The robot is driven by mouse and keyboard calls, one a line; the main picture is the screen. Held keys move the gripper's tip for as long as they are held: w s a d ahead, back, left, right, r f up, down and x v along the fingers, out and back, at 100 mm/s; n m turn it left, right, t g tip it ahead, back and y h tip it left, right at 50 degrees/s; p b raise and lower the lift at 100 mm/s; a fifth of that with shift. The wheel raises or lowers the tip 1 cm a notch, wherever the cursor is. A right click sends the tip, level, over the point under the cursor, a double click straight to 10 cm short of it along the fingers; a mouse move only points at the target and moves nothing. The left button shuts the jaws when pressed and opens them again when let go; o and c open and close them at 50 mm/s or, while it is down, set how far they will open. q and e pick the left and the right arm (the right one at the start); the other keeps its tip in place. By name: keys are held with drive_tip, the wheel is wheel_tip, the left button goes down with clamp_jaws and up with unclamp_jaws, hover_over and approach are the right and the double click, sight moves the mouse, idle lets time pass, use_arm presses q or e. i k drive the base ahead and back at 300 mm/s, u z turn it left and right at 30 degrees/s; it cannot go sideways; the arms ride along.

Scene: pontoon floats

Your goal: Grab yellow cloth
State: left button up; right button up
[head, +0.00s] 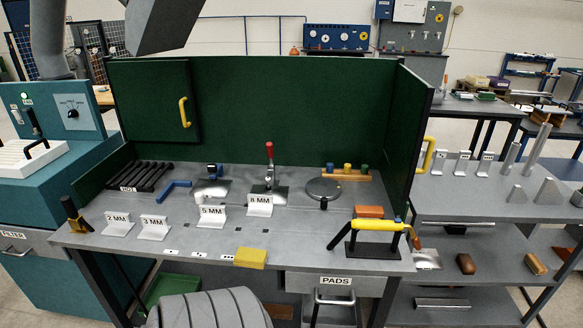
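A small flat yellow piece (250,257), which looks like the folded yellow cloth, lies at the front edge of the grey workbench (185,238). It is just left of the drawer labelled PADS (336,281). Nothing covers it in this view.
A yellow-handled tool on a black stand (378,229) is right of the cloth. Labelled stands, such as 5 MM (212,213) and 8 MM (260,204), are behind it. A green wall (290,110) closes the bench's back. The bench front left of the cloth is mostly clear.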

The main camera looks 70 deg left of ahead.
sight(245, 257)
drive_tip(key=z, duration=0.05)
drive_tip(key=i, duration=0.9)
drive_tip(key=u, duration=2.05)
